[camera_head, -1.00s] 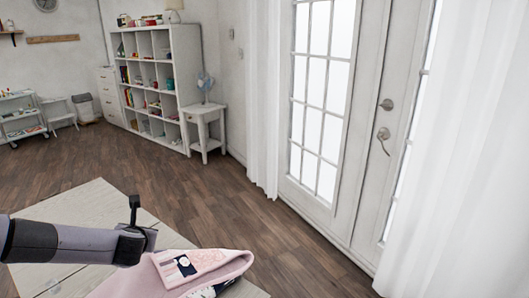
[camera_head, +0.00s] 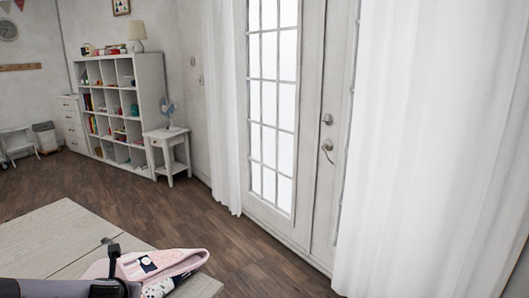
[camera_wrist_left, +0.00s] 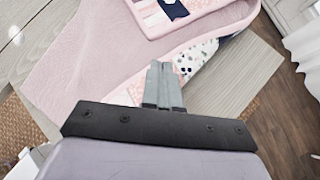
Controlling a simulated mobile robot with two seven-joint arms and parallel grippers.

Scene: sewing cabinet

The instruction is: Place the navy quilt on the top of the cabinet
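No navy quilt is clear in view. A pink folded cloth (camera_head: 178,263) with a small navy patch and a spotted lining lies on the pale wooden table (camera_head: 62,232); it also shows in the left wrist view (camera_wrist_left: 95,50). My left gripper (camera_head: 113,262) is at the cloth's left side in the head view. In the left wrist view its fingers (camera_wrist_left: 162,72) are together over the cloth, and I cannot tell whether they pinch any fabric. A white cube-shelf cabinet (camera_head: 160,90) stands at the back left, a lamp and small items on its top. My right gripper is not in view.
A white side table (camera_head: 165,135) with a small blue fan (camera_head: 169,110) stands beside the cabinet. White drawers (camera_head: 72,125) are to its left. Glazed doors (camera_head: 310,120) and white curtains (camera_head: 410,150) line the right. Open wooden floor (camera_head: 200,215) lies between.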

